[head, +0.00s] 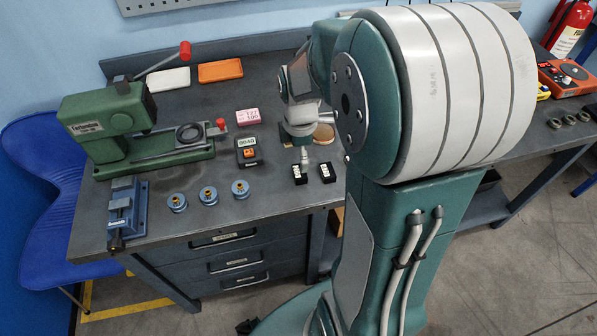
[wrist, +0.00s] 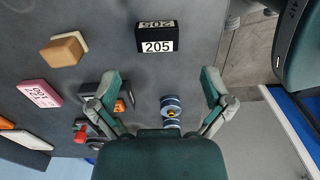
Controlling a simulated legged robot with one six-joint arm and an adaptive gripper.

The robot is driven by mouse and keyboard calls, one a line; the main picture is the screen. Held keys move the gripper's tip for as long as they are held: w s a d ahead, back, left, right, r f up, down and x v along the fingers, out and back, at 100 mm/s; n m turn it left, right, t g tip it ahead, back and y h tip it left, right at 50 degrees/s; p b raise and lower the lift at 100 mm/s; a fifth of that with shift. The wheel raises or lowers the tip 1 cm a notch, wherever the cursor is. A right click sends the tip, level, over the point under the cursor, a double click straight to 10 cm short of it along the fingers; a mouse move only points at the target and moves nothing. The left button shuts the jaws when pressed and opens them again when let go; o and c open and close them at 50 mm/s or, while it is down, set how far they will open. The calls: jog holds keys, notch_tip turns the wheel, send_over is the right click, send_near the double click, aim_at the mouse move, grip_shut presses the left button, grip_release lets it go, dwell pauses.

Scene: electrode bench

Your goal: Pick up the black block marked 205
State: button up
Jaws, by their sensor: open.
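The black block marked 205 (wrist: 157,38) lies on the bench in the wrist view, with white labels reading 205 on its top and side. My gripper (wrist: 160,86) is open and empty, its two fingers spread apart. The block shows beyond the fingertips, roughly centred between them, and apart from both. In the head view, two small black blocks with white labels, a left one (head: 299,174) and a right one (head: 327,173), sit near the bench's front edge just below my gripper. Their numbers are too small to read there.
Blue spools (head: 209,195) stand left of the blocks. A black switch box (head: 248,152) and pink block (head: 247,116) lie left of my gripper. A tan block (wrist: 63,50) lies left of the 205 block. A green machine (head: 108,118) stands at the bench's left.

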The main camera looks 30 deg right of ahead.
aim_at(299, 171)
jog(key=shift+a+f, duration=0.2)
jog(key=shift+f, duration=0.6)
jog(key=f, duration=0.5)
jog(key=shift+w+d, duration=0.2)
jog(key=shift+d, duration=0.1)
jog(key=shift+a, duration=0.15)
jog(key=shift+c, duration=0.9)
jog(key=c, duration=1.1)
